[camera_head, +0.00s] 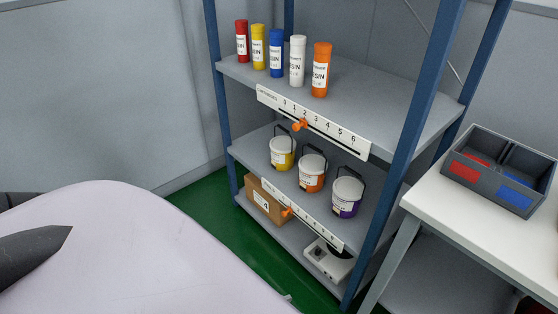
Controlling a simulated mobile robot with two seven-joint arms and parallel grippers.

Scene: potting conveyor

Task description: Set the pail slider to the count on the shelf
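The pail slider is an orange knob (287,212) on a white number strip (317,230) along the front edge of the middle shelf. The knob sits near the low, left end of the strip; the exact number under it is too small to read. Three pails stand on this shelf: a yellow-labelled pail (282,153), an orange-labelled pail (312,174) and a purple-labelled pail (347,197). All are upright with dark handles raised. No gripper can be made out; dark parts at the left edge show no clear fingertips.
The top shelf holds several coloured resin cartridges (298,60) and another number strip (340,136) with an orange knob (299,125). Below are a cardboard box (264,200) and a white device (328,260). A white table (425,206) at right bears a divided grey bin (483,193). Blue posts frame the rack.

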